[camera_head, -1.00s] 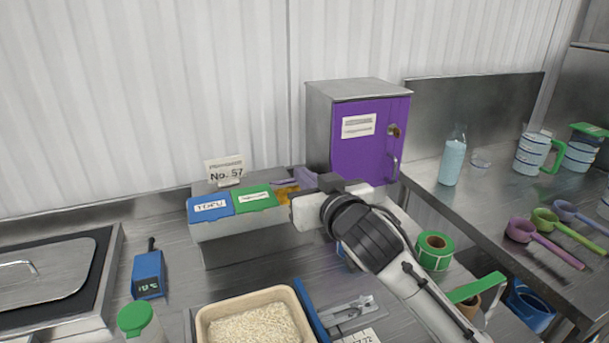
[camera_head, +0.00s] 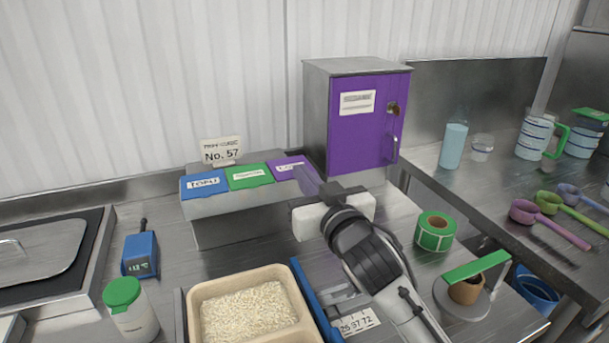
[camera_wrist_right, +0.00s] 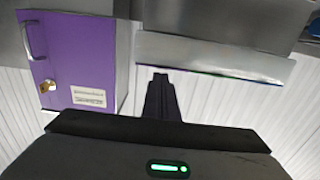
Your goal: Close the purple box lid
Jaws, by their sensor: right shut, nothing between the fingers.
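The purple lid (camera_head: 287,167) is the right one in a row of three lids on a grey box (camera_head: 235,223). It lies down about level with its neighbours, and no orange contents show under it. Its right end is partly hidden by my right gripper (camera_head: 308,179). That gripper is shut and empty, with its fingers at the lid's right edge; I cannot tell whether they touch it. The shut fingers also show in the right wrist view (camera_wrist_right: 160,95), where the grey box (camera_wrist_right: 215,55) appears upside down. My left gripper is not in view.
Blue (camera_head: 206,185) and green (camera_head: 249,176) lids lie shut beside it. A purple-doored cabinet (camera_head: 367,135) stands close behind my right gripper. A rice tray (camera_head: 193,300), a green tape roll (camera_head: 435,231) and a tape holder (camera_head: 478,266) stand in front and to the right.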

